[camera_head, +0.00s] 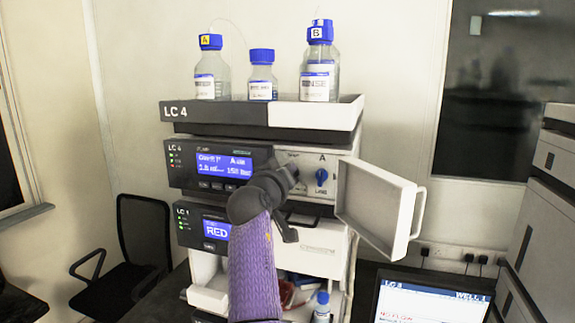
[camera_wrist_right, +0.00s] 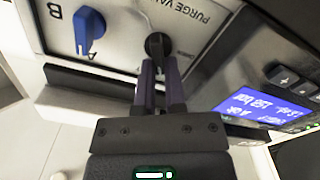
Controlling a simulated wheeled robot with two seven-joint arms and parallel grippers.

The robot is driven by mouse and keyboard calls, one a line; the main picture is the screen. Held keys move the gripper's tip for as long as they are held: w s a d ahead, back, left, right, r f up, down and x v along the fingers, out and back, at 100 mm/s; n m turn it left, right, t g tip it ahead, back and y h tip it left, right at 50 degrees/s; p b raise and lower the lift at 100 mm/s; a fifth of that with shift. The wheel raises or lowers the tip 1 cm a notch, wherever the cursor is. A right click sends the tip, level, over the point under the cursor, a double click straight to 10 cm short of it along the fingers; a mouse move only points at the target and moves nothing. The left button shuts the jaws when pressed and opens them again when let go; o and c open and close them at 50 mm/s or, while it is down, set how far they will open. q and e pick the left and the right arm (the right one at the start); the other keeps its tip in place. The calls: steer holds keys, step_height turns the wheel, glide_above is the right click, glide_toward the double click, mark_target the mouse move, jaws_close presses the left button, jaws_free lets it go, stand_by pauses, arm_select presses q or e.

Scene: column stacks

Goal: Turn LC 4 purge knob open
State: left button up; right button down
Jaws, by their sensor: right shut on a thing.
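The LC 4 stack carries its label on the front of the top tray (camera_head: 215,116). The pump module with a lit blue display (camera_head: 223,161) is under it. In the right wrist view, the black purge knob (camera_wrist_right: 157,43) sits on the white panel under upside-down "PURGE VA…" lettering. My right gripper (camera_wrist_right: 159,72) is shut on this knob, one finger on each side. In the head view my right gripper (camera_head: 292,172) reaches the panel, and my wrist and gripper hide most of the knob. My left gripper is in neither view.
A blue A/B selector knob (camera_head: 321,177) sits right beside the purge knob. A white door (camera_head: 372,207) stands swung open at the right. Several blue-capped bottles (camera_head: 262,78) stand on the top tray. A screen (camera_head: 430,300) is at lower right.

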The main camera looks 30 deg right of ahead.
steer(key=shift+w+a+f+n+p, duration=0.1)
steer(key=shift+n+p, duration=0.75)
steer(key=shift+n, duration=0.8)
steer(key=shift+w+a+f+n+p, duration=0.15)
steer(key=shift+n+p, duration=0.65)
steer(key=shift+n, duration=0.9)
steer(key=shift+f+n+p, duration=0.1)
steer(key=shift+n+p, duration=0.75)
steer(key=shift+n, duration=0.8)
steer(key=shift+f, duration=0.1)
steer(key=c, duration=0.7)
jaws_free()
